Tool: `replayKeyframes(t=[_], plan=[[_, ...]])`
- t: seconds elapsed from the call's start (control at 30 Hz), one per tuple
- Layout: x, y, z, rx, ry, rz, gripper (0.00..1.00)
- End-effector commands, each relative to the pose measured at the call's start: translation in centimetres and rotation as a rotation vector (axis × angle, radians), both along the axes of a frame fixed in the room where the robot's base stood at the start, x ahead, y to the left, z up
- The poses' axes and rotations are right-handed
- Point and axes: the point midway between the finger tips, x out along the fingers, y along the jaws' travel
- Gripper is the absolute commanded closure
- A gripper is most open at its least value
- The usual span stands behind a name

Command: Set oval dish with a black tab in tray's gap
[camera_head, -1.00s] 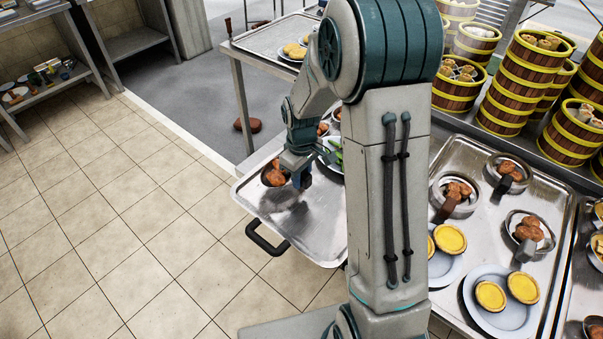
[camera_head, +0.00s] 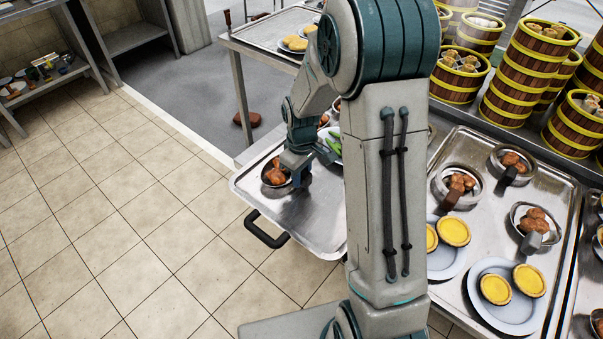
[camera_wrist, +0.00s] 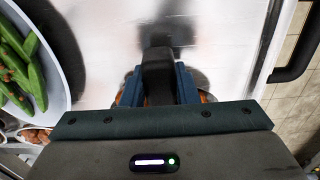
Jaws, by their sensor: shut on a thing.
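My gripper (camera_wrist: 158,88) is shut on the black tab (camera_wrist: 158,65) of the oval dish. The dish (camera_head: 284,183) holds brown pieces of food and is over the left part of the metal tray (camera_head: 313,232), near its left rim. In the wrist view the gripper hides most of the dish; only a little brown food shows beside the fingers. A dark shadow lies on the tray by the tab. I cannot tell whether the dish touches the tray. Bare tray surface lies in front of the dish in the head view.
A plate of green food (camera_wrist: 25,65) stands beside the gripper. The tray's black handle (camera_head: 266,232) sticks out at the front left. On the right, a counter tray (camera_head: 462,228) bears several tabbed dishes and plates of yellow tarts (camera_head: 528,281). Steamer towers (camera_head: 523,75) stand behind it.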

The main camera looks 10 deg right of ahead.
Motion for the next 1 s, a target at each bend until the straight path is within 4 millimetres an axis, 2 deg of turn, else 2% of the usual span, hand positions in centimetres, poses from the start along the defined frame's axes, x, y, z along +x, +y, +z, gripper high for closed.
replayKeyframes(t=[0.37,0.4,0.5,1.0], plan=[[0.02,0.0,-0.62,0.001,-0.001,0.0,1.0],[0.02,0.0,-0.62,0.001,-0.001,0.0,0.7],[0.02,0.0,-0.58,0.001,-0.001,0.0,0.48],[0.04,-0.01,-0.11,0.0,-0.001,0.0,0.48]])
